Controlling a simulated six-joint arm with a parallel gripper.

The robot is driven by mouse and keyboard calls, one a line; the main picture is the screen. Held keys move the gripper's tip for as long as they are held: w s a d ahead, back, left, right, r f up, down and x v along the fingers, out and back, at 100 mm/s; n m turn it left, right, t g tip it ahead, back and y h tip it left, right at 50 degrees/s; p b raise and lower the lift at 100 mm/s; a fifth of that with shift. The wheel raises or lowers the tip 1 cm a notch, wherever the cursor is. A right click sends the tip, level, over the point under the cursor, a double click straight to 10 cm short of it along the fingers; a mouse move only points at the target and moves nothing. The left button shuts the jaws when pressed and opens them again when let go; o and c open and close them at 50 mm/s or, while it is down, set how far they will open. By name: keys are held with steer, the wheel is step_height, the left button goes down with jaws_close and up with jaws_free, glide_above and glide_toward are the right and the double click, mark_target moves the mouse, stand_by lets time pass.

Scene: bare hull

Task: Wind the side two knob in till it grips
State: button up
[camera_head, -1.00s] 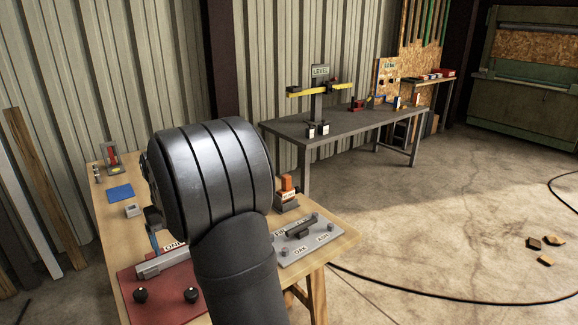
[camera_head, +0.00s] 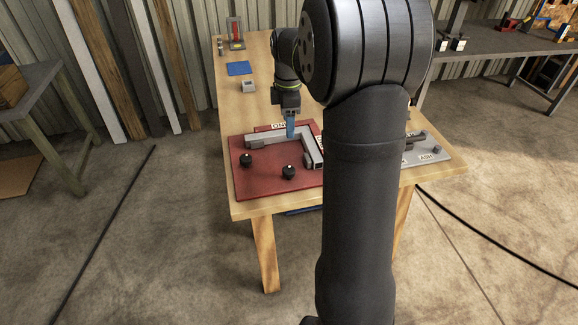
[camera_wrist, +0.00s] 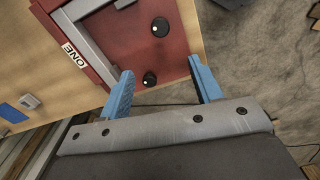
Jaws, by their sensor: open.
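A red board (camera_head: 262,190) lies on the wooden bench and carries a grey L-shaped bar (camera_head: 280,139). Two black knobs stand on it: a left knob (camera_head: 246,160) and a right knob (camera_head: 289,172). A label ONE (camera_wrist: 74,56) sits by one bar; a second label is mostly hidden behind my arm, so I cannot tell which knob is side two's. My gripper (camera_head: 291,131) hangs over the bar, behind the knobs. In the wrist view its blue fingers (camera_wrist: 164,86) are spread and empty, with one knob (camera_wrist: 150,79) appearing between them, apart from both.
A grey plate (camera_head: 432,152) with labels lies to the right, partly behind my arm. A blue pad (camera_head: 239,68) and a small grey block (camera_head: 248,87) lie toward the bench's far end. The bench's front edge is close to the red board.

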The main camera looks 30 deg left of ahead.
mark_target(289, 169)
step_height(289, 169, down, 18)
steer(key=n, duration=0.5)
steer(key=shift+r+n, duration=0.1)
steer(key=shift+n, duration=0.2)
steer(key=c, duration=1)
